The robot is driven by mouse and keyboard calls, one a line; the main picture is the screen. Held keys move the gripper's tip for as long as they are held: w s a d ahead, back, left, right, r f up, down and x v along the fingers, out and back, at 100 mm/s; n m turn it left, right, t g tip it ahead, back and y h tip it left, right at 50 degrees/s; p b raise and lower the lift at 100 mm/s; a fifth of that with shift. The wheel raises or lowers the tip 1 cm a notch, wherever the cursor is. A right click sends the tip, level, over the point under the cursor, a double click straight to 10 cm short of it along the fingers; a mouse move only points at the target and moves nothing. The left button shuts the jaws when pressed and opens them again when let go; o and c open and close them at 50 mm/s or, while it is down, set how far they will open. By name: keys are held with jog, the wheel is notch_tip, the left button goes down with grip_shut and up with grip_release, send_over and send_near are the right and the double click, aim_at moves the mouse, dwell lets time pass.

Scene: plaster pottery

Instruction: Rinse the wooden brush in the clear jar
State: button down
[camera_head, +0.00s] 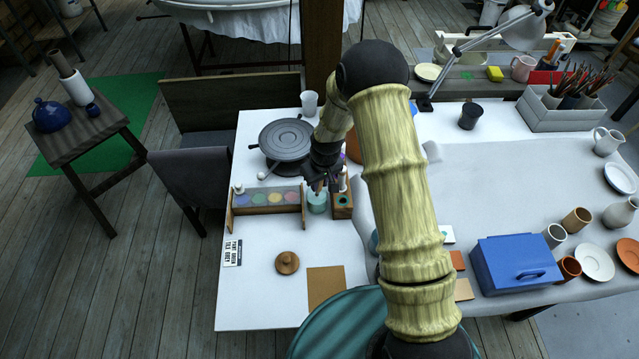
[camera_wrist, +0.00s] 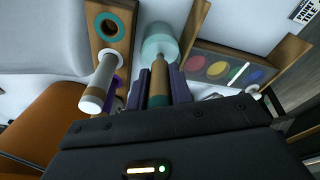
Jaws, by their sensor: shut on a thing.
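The clear jar (camera_head: 317,204) stands on the white table between the colour tray and a small wooden holder. It also shows in the wrist view (camera_wrist: 159,40) as a pale teal cylinder. My gripper (camera_head: 322,181) is over the jar, pointing down. In the wrist view its two dark fingers (camera_wrist: 159,82) are shut on the wooden brush (camera_wrist: 159,90), which has a brown handle with a green band. The brush lines up with the jar.
The wooden holder (camera_head: 342,211) with a teal-ringed hole stands just right of the jar; a white-ended tool (camera_wrist: 97,88) stands in it. The colour tray (camera_head: 268,210) is close on the left. A dark turntable (camera_head: 286,138) stands behind.

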jog(key=shift+r+p, duration=1.1)
jog(key=shift+r, duration=1)
jog(key=shift+r+p, duration=0.95)
jog(key=shift+r, duration=0.6)
